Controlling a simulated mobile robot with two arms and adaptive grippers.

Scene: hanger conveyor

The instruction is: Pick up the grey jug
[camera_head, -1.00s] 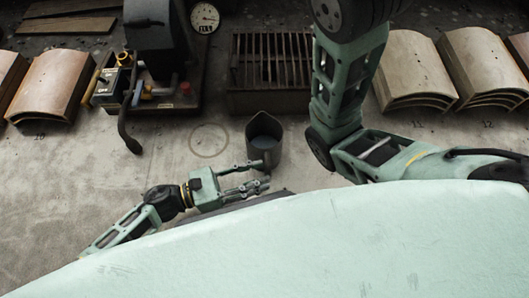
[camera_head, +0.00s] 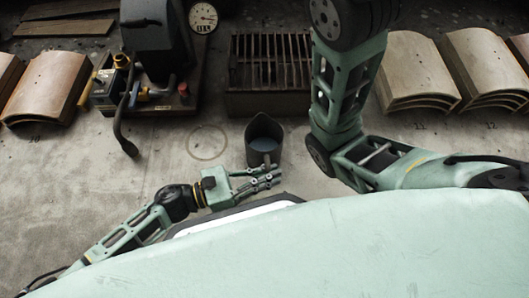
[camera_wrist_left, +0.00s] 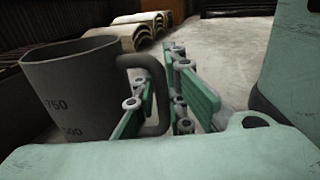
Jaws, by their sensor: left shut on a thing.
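The grey jug (camera_head: 264,147) stands upright on the work surface in the middle of the head view, below the dark grate. Its spout points away, and its inside looks bluish grey. In the left wrist view the jug (camera_wrist_left: 75,92) shows markings 750 and 500 and a handle on its right side. My left gripper (camera_head: 268,179) is at the jug's near side, with its fingers closed on the handle. The wrist view shows the green fingers (camera_wrist_left: 163,100) on either side of the handle. I cannot tell any gap under the jug. My right gripper is out of view.
A dark grate (camera_head: 270,75) stands behind the jug. A machine with a lever (camera_head: 150,90) and a dial gauge (camera_head: 203,16) are at the back left. Curved panels (camera_head: 415,70) are stacked at the right, with more (camera_head: 45,85) at the left.

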